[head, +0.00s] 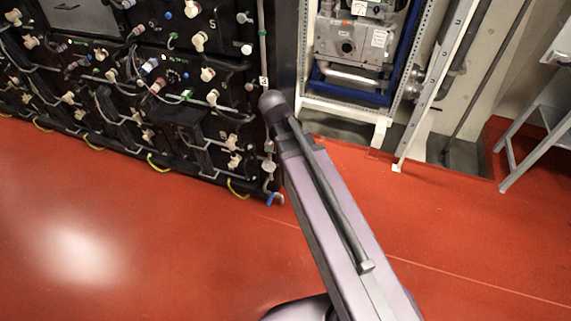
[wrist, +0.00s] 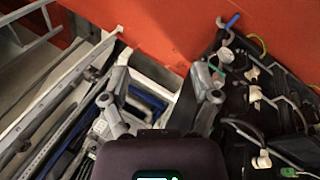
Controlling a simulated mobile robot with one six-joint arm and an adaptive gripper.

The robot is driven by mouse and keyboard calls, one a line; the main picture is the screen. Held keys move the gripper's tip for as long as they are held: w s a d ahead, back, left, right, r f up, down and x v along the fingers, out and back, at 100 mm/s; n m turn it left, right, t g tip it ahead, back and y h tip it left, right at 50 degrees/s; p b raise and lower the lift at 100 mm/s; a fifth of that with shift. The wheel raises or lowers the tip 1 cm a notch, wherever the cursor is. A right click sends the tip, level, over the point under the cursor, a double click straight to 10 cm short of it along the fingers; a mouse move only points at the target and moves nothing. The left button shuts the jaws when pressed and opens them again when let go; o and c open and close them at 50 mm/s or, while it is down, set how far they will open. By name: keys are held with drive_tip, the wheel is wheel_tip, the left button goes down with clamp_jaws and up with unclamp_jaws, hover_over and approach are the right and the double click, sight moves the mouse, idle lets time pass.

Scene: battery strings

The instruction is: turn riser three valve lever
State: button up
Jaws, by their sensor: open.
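The riser with a small tag reading 3 (head: 263,82) runs down the right edge of the black battery rack in the head view. A short blue lever (head: 273,199) sits at its foot, just above the red floor. In the wrist view the blue lever (wrist: 233,20) shows at the upper right, beside grey pipe fittings (wrist: 225,54). My gripper (wrist: 161,78) is open and empty, its two grey fingers apart. The lever lies beyond and to the right of the fingers, apart from them. My gripper does not show in the head view; my arm covers part of the area.
The black rack (head: 185,125) carries several cables, hoses and white valves close to the riser. A white-framed unit with blue pipes (head: 345,92) stands to the right, with a slanted white rail (head: 430,90) beside it. The red floor (head: 140,235) is clear in front.

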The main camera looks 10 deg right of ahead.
drive_tip(key=w+a+f+m+t+h+b, duration=0.1)
drive_tip(key=w+f+h+b, duration=0.3)
drive_tip(key=f+b, duration=0.65)
drive_tip(key=w+a+f+m+t+h+b, duration=0.1)
drive_tip(key=w+a+f+h+b, duration=0.15)
drive_tip(key=w+f+b, duration=0.75)
drive_tip(key=w+a+f+m+t+h+b, duration=0.1)
drive_tip(key=a+f+h+b, duration=0.5)
drive_tip(key=b, duration=1.8)
drive_tip(key=shift+w+a+f+m+t, duration=0.3)
drive_tip(key=shift+a+f+m+t, duration=0.6)
drive_tip(key=shift+a+f, duration=0.55)
drive_tip(key=shift+d+r, duration=0.1)
drive_tip(key=shift+r, duration=0.05)
drive_tip(key=shift+x, duration=6.8)
drive_tip(key=shift+w+r, duration=0.1)
drive_tip(key=shift+w, duration=0.05)
drive_tip(key=shift+c, duration=0.3)
clamp_jaws()
